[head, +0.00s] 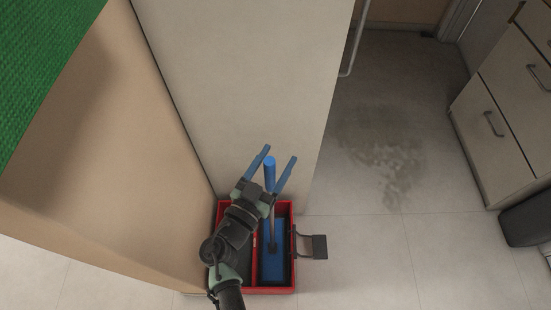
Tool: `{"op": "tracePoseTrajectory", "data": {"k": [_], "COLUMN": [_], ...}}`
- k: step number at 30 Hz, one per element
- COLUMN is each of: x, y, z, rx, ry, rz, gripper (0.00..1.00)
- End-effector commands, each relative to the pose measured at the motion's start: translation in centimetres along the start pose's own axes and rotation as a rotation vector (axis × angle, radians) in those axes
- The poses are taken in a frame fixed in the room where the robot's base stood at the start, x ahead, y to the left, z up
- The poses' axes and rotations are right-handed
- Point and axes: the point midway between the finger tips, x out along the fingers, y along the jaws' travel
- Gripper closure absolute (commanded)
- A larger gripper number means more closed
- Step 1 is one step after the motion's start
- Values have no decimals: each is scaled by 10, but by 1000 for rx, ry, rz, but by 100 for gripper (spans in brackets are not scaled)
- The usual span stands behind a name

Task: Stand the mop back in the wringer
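The mop has a blue grip at its top (270,172) and a thin grey shaft. It stands close to upright, with its foot over the blue inner part of the red bucket (295,215), which I take to be the wringer (271,266). My gripper (278,160) has its two blue fingers spread apart, one on each side of the mop's grip, with gaps visible on both sides. My arm hides the left part of the bucket. The mop's head is not clearly seen.
A tall pale panel (240,80) stands right behind the bucket, with a tan side (105,165) to the left. A dark pedal-like plate (313,247) juts from the bucket's right side. A dirty patch (385,150) marks the open floor. Drawers (495,130) stand at right.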

Motion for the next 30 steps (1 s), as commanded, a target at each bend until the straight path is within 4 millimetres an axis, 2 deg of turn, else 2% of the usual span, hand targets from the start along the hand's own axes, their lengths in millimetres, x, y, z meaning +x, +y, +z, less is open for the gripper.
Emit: {"op": "tracePoseTrajectory", "data": {"k": [8, 21, 25, 30], "x": [0, -91, -109, -120], "y": [0, 0, 0, 0], "z": [-6, 0, -1, -2], "rx": [0, 0, 1, 0], "ry": [0, -2, 0, -1], "rz": [0, -3, -1, 0], "gripper": [32, 32, 32, 32]}}
